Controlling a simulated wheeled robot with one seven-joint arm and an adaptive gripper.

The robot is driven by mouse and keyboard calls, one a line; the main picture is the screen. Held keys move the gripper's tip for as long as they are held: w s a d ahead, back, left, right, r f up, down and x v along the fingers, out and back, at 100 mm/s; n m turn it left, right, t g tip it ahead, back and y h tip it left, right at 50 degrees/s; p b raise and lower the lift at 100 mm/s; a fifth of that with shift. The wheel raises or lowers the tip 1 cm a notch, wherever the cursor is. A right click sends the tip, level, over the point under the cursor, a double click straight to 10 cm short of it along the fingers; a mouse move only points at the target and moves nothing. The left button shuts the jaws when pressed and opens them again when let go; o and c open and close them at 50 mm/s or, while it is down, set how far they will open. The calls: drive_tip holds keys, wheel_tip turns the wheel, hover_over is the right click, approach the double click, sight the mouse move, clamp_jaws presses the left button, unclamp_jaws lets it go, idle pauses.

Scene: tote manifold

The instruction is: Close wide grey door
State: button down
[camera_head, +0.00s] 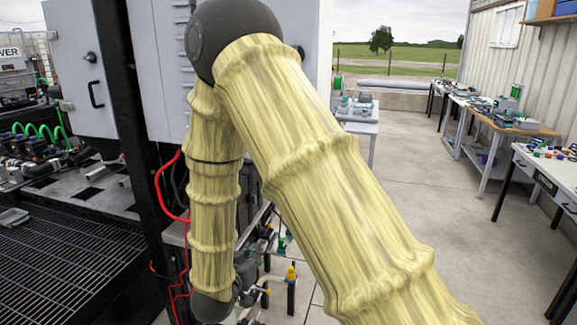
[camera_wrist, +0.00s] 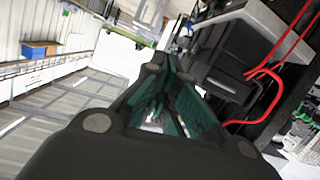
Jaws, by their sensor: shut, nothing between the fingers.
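In the head view a light grey door (camera_head: 78,72) with a black handle and a round knob stands at the upper left, left of a black post. A second grey panel (camera_head: 160,75) with vent slots is right of that post, partly hidden by my arm. I cannot tell which one is the wide door, or how far either stands open. My gripper (camera_wrist: 155,66) is shut and empty in the wrist view. It points toward a dark cabinet with a light grey panel (camera_wrist: 268,20), with no clear contact. In the head view my gripper's fingers are not clearly visible.
Red cables (camera_head: 172,190) hang beside the black post (camera_head: 145,130); they also show in the wrist view (camera_wrist: 265,85). A dark grating (camera_head: 70,260) lies at the lower left. Workbenches (camera_head: 500,130) line the right wall. The concrete floor (camera_head: 430,215) between is clear.

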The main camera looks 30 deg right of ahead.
wheel_tip(320, 180, up, 23)
drive_tip(key=s+m+g+h+p, duration=0.2)
drive_tip(key=m+g+h+p, duration=0.2)
drive_tip(key=m+h, duration=0.2)
drive_tip(key=p+x, duration=0.6)
drive_tip(key=x, duration=0.8)
drive_tip(key=shift+w+f, duration=0.2)
drive_tip(key=shift+w, duration=0.15)
drive_tip(key=shift+d, duration=0.15)
